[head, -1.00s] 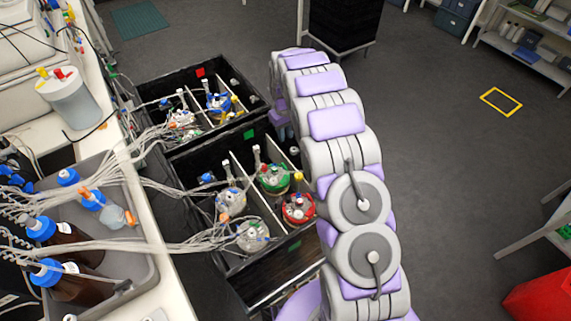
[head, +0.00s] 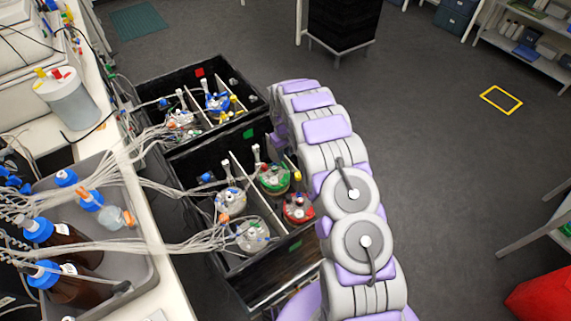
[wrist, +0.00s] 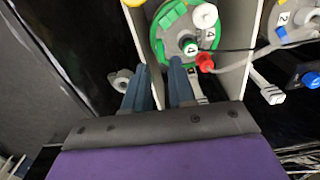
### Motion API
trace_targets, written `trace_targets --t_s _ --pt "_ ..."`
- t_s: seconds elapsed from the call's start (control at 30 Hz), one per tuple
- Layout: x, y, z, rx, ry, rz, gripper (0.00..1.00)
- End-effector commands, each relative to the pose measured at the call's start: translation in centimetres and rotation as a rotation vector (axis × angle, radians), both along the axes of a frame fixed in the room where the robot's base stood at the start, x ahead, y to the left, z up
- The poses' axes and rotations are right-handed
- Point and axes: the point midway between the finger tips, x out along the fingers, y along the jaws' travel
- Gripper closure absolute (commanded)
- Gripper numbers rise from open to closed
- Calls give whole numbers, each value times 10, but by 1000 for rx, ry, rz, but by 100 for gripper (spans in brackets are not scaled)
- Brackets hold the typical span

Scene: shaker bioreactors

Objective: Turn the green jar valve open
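The green-lidded jar (head: 274,178) stands in the near black box, and also shows at the top of the wrist view (wrist: 160,45). Its lid carries white caps, a white "4" label and a red fitting (wrist: 205,62) with a tube. A pale round knob (wrist: 122,80) sits on the dark surface left of the jar, just left of my fingers; I cannot tell which part is the valve. My gripper (wrist: 159,66) is open, with two blue fingers apart and nothing visible between them. The right fingertip is close to the jar's lower rim; contact is unclear. In the head view my arm hides the gripper.
A red-lidded jar (head: 298,207) and clear jars (head: 251,236) share the box, separated by pale dividers (head: 245,172). Tube bundles (head: 160,185) run left to the bench. A second black box (head: 150,92) stands behind.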

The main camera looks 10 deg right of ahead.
Motion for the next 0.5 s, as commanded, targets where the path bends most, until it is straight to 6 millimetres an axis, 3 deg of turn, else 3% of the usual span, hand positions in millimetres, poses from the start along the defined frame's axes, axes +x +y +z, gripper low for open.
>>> trace_targets --t_s 0.03,0.3,0.5 --pt "0 0 -13 1 1 0 76" --pt "0 0 -59 0 0 1 76" --pt "1 0 -69 -1 -4 1 76"
